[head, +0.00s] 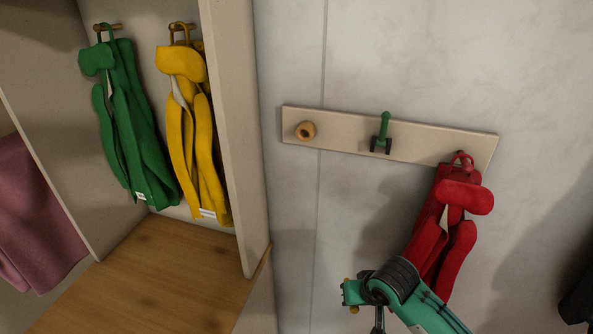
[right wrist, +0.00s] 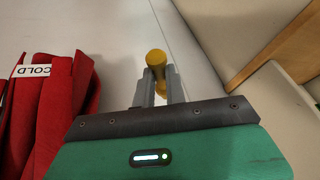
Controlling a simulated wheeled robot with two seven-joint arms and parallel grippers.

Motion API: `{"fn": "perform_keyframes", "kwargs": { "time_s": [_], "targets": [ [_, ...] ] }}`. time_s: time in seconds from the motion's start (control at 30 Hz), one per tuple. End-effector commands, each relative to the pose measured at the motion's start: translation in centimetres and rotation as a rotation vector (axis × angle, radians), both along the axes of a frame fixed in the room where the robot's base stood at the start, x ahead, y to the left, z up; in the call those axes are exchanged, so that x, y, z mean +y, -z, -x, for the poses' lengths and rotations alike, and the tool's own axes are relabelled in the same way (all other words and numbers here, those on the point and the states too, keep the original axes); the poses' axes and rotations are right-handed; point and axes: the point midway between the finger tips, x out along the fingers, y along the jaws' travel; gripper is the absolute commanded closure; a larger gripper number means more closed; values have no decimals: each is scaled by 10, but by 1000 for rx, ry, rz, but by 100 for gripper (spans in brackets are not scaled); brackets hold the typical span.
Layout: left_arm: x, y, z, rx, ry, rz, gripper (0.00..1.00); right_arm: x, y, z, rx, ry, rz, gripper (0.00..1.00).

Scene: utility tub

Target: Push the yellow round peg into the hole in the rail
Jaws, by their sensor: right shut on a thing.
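The beige rail (head: 345,146) is fixed to the grey wall. Near its left end is a round wooden-coloured socket (head: 306,130) with a dark centre, which looks like the hole; nothing is in it. The yellow round peg (right wrist: 157,62) shows in the right wrist view between the fingers of my right gripper (right wrist: 157,86), which is shut on it. Its rounded yellow end sticks out past the fingertips. In the head view my right gripper (head: 352,293) is below the rail, apart from it, and only small yellow bits show there. My left gripper is out of view.
A red garment (head: 445,225) hangs at the rail's right end, close to my right arm. A cubby at left holds green (head: 130,125) and yellow (head: 190,130) garments; its side panel (head: 235,130) juts out left of the rail.

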Motion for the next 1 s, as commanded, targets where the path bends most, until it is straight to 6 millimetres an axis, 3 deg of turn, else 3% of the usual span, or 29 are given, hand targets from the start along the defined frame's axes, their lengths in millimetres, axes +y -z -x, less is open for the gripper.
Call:
{"fn": "perform_keyframes", "kwargs": {
  "time_s": [0.1,0.2,0.4,0.57,0.73,0.87,1.0],
  "targets": [
    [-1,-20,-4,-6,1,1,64,56,-33,1,21,-51,-214,100],
    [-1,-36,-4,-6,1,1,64,96,-70,3,56,-51,-468,100],
    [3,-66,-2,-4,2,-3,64,143,-153,6,85,37,-1013,100],
    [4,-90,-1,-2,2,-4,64,160,-223,2,39,129,-1377,100],
    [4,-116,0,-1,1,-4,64,158,-294,-9,-61,213,-1647,100],
    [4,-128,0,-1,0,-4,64,150,-327,-18,-129,257,-1753,100],
    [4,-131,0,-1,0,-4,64,144,-338,-24,-164,275,-1795,100]
  ]
}}
